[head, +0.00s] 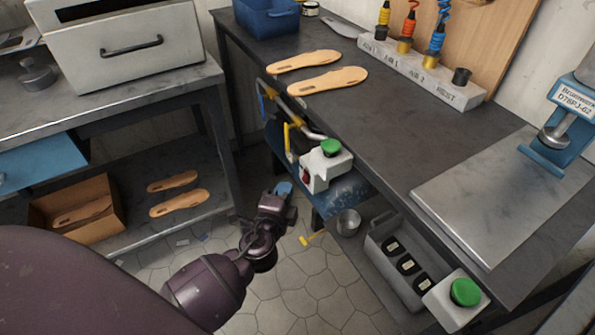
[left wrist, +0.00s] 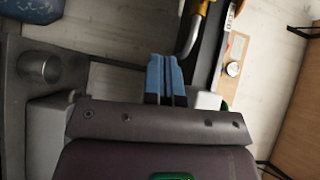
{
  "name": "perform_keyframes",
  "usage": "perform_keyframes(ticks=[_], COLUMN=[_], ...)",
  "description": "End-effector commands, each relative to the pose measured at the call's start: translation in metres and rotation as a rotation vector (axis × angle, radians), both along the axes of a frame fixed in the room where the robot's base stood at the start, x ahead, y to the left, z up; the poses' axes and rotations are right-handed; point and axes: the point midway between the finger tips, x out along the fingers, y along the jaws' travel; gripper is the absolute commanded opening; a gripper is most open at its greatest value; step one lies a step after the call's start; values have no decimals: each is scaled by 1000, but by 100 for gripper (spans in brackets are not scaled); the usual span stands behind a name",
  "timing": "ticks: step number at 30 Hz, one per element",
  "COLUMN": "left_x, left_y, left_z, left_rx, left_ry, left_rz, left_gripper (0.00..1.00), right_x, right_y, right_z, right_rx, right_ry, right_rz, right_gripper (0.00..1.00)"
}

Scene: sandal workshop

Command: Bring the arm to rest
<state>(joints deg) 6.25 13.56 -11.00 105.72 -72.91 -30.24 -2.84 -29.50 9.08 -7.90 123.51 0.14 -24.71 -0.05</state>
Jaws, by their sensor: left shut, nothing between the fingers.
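My left gripper (head: 284,189) hangs over the tiled floor in the head view, in the gap between the left workbench and the right one. It is to the left of the white box with a green button and apart from it. In the left wrist view its blue fingers (left wrist: 165,78) are pressed together with nothing between them. My left arm reaches in from the lower left of the head view. My right gripper is not in view.
Two tan soles (head: 327,79) lie on the dark right workbench (head: 390,130). A white box with a green button (head: 325,168) juts from its front edge. A grey bin (head: 385,262) and a metal cup (head: 348,222) sit below. A shelf with soles (head: 179,203) stands left.

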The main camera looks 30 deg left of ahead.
Motion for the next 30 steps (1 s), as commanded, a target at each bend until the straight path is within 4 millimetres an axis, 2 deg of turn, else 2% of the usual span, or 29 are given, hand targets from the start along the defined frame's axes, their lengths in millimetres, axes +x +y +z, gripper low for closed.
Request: perform_keyframes(ticks=[6,10,17,23,26,30], left_x=[0,1,-4,-41,-69,-117], left_y=[0,-3,-17,-23,-25,-23], left_z=[0,-3,-4,-4,-4,-2], left_rx=[-3,-65,-404,-750,-924,-1162], left_ry=[-1,9,47,106,137,178], left_rz=[-2,-14,-50,-45,-25,29], left_gripper=[0,0,0,0,0,0], right_x=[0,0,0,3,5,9], right_y=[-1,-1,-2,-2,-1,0], right_z=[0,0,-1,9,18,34], right_rx=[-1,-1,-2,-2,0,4], right_ry=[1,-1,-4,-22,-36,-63], right_rz=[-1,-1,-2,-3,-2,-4], right_gripper=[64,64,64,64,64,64])
